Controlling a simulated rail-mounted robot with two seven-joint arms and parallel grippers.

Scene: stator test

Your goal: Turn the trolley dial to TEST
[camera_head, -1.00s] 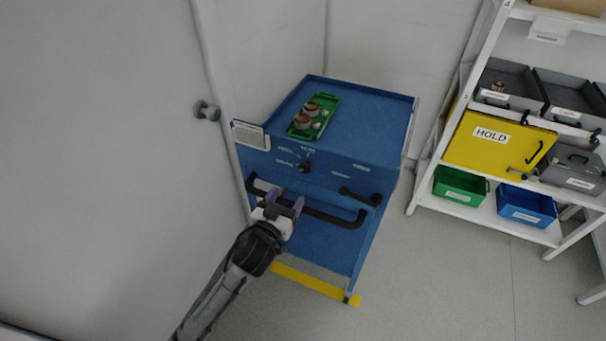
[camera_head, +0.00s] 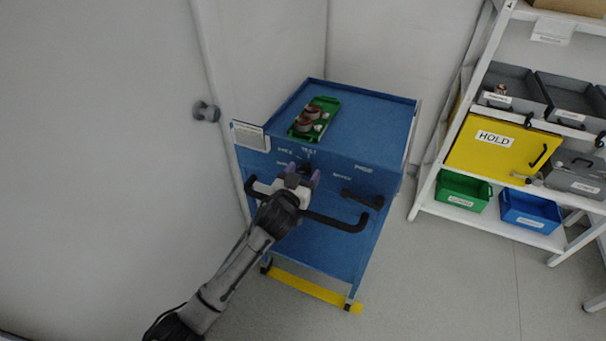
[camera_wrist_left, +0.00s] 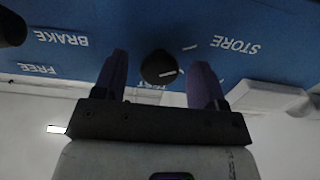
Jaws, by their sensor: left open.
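The blue trolley (camera_head: 365,135) stands against the wall, its dial (camera_head: 305,167) on the upper front panel. In the left wrist view the round black dial (camera_wrist_left: 159,68) carries a white mark towards the right, the side of the upside-down STORE label (camera_wrist_left: 235,45). The TEST label (camera_head: 309,149) is above the dial in the head view; in the wrist view it is mostly hidden. My left gripper (camera_head: 303,174) is open at the dial. Its purple fingers (camera_wrist_left: 161,75) stand either side of the dial, with gaps showing. My right gripper is out of view.
A black handle bar (camera_head: 335,222) crosses the trolley front below my gripper, with a black lever (camera_head: 361,199) at right. A green tray (camera_head: 331,103) with parts lies on top. A shelf rack (camera_head: 425,187) stands right; a grey wall fills the left.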

